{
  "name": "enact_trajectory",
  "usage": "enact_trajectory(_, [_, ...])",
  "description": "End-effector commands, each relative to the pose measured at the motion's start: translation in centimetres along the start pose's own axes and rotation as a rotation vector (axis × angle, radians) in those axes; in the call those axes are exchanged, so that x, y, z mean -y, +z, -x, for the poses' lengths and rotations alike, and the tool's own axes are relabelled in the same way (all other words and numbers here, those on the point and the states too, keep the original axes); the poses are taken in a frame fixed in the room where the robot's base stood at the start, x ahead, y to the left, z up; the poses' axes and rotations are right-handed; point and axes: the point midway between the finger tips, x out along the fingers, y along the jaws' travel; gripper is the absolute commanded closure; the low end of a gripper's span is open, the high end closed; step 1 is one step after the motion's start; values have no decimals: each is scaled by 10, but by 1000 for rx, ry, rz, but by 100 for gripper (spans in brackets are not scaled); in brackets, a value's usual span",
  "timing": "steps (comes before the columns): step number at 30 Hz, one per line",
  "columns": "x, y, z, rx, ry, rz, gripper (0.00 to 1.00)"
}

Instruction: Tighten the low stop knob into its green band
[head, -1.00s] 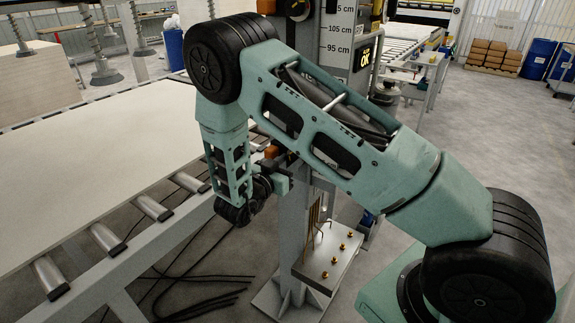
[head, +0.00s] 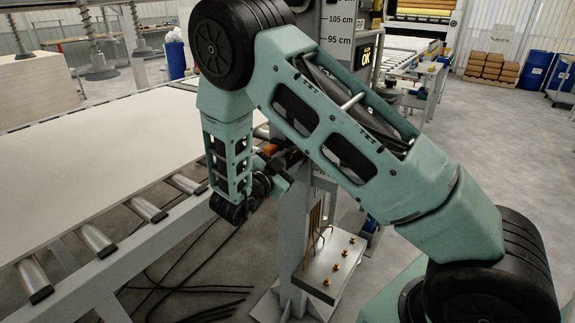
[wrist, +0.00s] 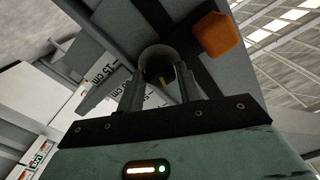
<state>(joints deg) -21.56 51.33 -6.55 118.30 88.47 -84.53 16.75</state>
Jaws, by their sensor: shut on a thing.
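The low stop knob (wrist: 155,62) shows in the wrist view as a round dark knob with a pale rim and a small yellow mark. My gripper (wrist: 160,82) is shut on it, one finger on each side. In the head view my gripper (head: 284,178) is at the grey post, mostly hidden behind my own arm. The knob cannot be made out there. I cannot make out a green band in either view.
An orange block (wrist: 216,35) sits close to the knob; an orange part also shows on the post (head: 270,149). A roller conveyor with a pale board (head: 90,170) runs along the left. A metal plate with brass studs (head: 335,262) is low on the post. Cables lie on the floor.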

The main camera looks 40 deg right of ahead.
Motion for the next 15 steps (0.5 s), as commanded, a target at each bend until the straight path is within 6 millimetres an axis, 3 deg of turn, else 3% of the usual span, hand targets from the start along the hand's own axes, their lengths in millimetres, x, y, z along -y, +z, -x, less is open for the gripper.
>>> enact_trajectory(10, [0, 0, 0, 0, 0, -3, 87])
enact_trajectory(11, [0, 0, 0, 0, 0, -3, 62])
enact_trajectory(12, [0, 0, 0, 0, 0, -3, 51])
enact_trajectory(13, [0, 0, 0, 0, 0, -3, 43])
enact_trajectory(15, [0, 0, 0, 0, 0, -2, 43])
